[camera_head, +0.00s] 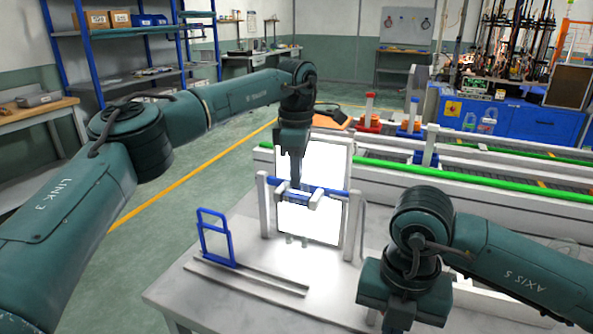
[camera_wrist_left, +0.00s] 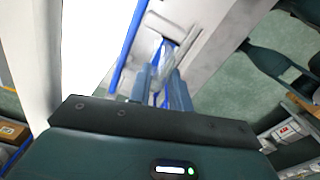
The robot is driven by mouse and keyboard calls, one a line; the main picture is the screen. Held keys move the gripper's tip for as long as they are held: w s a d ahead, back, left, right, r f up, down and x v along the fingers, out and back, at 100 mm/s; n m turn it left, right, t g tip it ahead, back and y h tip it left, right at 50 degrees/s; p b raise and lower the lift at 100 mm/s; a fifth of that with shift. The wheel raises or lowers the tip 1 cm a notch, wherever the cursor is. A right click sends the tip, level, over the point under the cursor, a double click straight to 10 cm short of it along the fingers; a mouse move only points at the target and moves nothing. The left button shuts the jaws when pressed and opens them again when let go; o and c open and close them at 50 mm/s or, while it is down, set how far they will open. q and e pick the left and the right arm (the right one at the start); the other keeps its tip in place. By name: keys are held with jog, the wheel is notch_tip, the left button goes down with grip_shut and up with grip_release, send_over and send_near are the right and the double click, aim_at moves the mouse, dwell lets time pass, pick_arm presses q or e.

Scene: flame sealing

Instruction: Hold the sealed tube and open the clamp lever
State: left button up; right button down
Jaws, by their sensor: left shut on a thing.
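My left gripper (camera_head: 296,182) reaches down in front of a bright white panel, at the blue bar of a white stand. In the left wrist view its blue-grey fingers (camera_wrist_left: 163,88) are shut on a clear tube (camera_wrist_left: 168,62), which looks thin and see-through. The tube cannot be made out in the head view. White clamp-like blocks (camera_head: 314,199) sit on the blue bar (camera_head: 325,190) beside the left fingertips; I cannot tell which part is the lever. My right gripper's body (camera_head: 398,292) is low at the front right, apart from the stand; its fingertips are hidden.
The lit white panel (camera_head: 308,222) stands upright behind the bar, between white posts (camera_head: 264,205). A blue frame (camera_head: 216,238) stands on rails at the left of the white table (camera_head: 215,308). A conveyor with a green rail (camera_head: 470,178) runs behind at right. The table's front left is clear.

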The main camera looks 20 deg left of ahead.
jog(key=shift+w, duration=0.15)
pick_arm(q)
jog(key=shift+r, duration=0.1)
jog(key=shift+c, duration=0.2)
pick_arm(e)
jog(key=shift+w+r, duration=0.3)
jog(key=shift+w, duration=0.35)
jog(key=shift+w+r, duration=0.3)
jog(key=shift+w, duration=0.4)
pick_arm(q)
jog(key=shift+c, duration=0.3)
pick_arm(e)
jog(key=shift+w+r, duration=0.3)
jog(key=shift+w, duration=0.4)
jog(key=shift+w+r, duration=0.3)
jog(key=shift+w, duration=0.35)
